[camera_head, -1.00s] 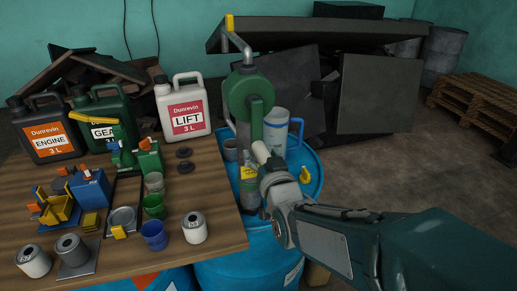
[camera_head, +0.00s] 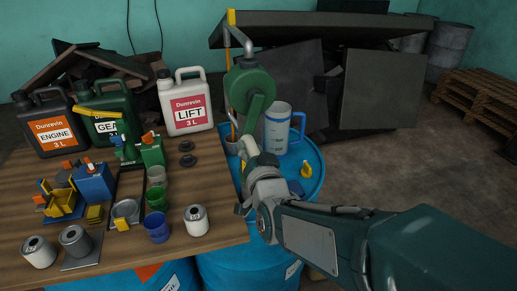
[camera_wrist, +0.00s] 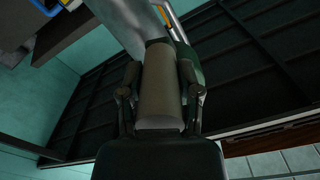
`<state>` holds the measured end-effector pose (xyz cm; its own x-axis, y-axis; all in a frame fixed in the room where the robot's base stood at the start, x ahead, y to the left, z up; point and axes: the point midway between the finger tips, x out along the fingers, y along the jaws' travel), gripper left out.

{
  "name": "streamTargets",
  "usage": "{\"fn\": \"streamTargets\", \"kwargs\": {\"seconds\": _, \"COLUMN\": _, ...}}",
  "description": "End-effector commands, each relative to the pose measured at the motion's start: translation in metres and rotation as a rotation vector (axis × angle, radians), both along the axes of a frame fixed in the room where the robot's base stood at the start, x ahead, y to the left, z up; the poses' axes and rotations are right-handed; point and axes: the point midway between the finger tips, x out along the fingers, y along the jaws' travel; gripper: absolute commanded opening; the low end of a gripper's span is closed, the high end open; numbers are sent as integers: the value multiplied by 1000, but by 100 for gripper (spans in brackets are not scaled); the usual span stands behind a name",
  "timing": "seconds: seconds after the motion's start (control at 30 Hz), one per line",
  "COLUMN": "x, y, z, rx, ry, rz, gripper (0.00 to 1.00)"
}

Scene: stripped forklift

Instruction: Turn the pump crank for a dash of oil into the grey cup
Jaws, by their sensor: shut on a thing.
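The green pump (camera_head: 248,90) stands on a blue drum. Its green crank arm (camera_head: 252,112) hangs down, tilted slightly left. My gripper (camera_head: 256,160) is shut on the pale crank handle (camera_head: 248,146) at the arm's lower end. The wrist view shows the handle (camera_wrist: 160,88) between both fingers. A thin orange-brown oil stream (camera_head: 231,105) falls from the spout at the pump's upper left.
The blue drum (camera_head: 312,180) carries a clear jug with a blue handle (camera_head: 277,128) and a small yellow item (camera_head: 306,169). The wooden table (camera_head: 205,172) at left holds oil cans, cups and filters. Dark panels stand behind; open floor lies right.

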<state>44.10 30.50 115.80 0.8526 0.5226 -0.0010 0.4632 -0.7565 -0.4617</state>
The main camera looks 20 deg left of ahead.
Motion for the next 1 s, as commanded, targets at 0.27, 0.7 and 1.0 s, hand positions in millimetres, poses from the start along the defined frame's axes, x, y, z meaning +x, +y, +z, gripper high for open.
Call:
{"fn": "streamTargets", "kwargs": {"seconds": 0.27, "x": 1, "y": 1, "z": 2, "rx": 1, "ry": -5, "rz": 2, "gripper": 58}}
{"fn": "streamTargets", "kwargs": {"seconds": 0.7, "x": 0, "y": -1, "z": 1, "rx": 1, "ry": -3, "rz": 1, "gripper": 79}}
{"fn": "streamTargets", "kwargs": {"seconds": 1.0, "x": -29, "y": -17, "z": 2, "rx": 1, "ry": -4, "rz": 1, "gripper": 79}}
